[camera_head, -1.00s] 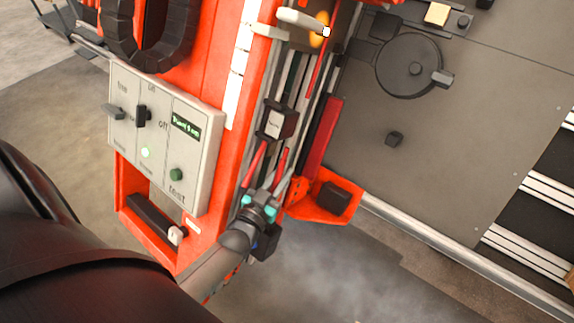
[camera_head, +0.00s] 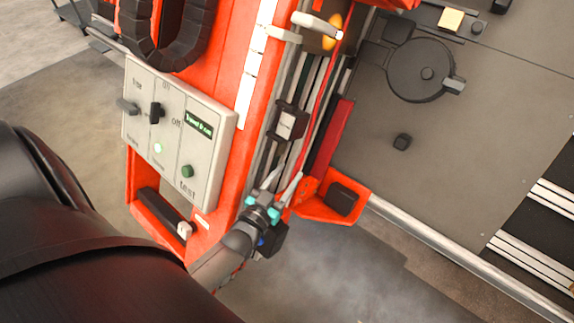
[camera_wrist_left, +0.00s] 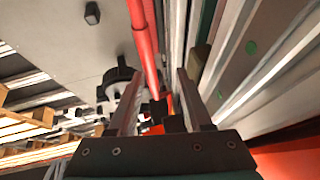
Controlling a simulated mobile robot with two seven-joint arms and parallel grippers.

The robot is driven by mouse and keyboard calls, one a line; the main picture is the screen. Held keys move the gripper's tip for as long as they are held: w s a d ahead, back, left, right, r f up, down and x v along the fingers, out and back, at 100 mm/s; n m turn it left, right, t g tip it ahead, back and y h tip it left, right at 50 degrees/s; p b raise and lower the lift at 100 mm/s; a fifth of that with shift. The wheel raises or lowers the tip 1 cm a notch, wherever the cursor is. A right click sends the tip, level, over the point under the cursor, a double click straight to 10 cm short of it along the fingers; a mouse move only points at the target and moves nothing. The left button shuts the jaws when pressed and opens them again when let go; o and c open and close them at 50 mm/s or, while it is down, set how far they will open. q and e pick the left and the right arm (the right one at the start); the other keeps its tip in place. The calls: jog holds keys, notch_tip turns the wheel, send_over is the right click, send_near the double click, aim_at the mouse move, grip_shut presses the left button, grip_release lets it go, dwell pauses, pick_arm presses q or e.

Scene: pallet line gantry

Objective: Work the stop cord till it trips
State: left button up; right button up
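The stop cord (camera_head: 322,93) is a thin red line that runs down the orange column's rail side from a pale arm with a yellow piece at the top. In the left wrist view a red cord or tube (camera_wrist_left: 148,45) runs down toward the space between the fingers. My left gripper (camera_head: 284,178) is low on the column, pointing up along the rails, its two fingers apart. In the left wrist view the left gripper (camera_wrist_left: 158,88) is open, with no visible grip on the cord. Whether the cord lies between the fingers or beyond them is unclear. My right gripper is out of view.
A pale control box (camera_head: 178,135) with switches, a green lamp and a small display is on the orange column (camera_head: 226,75). A dark block (camera_head: 290,121) sits on the rails above my gripper. An orange bracket (camera_head: 327,205) is close on the right. A grey panel (camera_head: 450,140) lies beyond.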

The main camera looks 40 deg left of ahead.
pick_arm(q)
jog(key=shift+s, duration=0.1)
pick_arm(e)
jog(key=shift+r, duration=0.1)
pick_arm(q)
jog(key=s+d+p, duration=0.1)
jog(key=s+p, duration=0.3)
jog(key=s, duration=1.1)
jog(key=shift+d, duration=0.25)
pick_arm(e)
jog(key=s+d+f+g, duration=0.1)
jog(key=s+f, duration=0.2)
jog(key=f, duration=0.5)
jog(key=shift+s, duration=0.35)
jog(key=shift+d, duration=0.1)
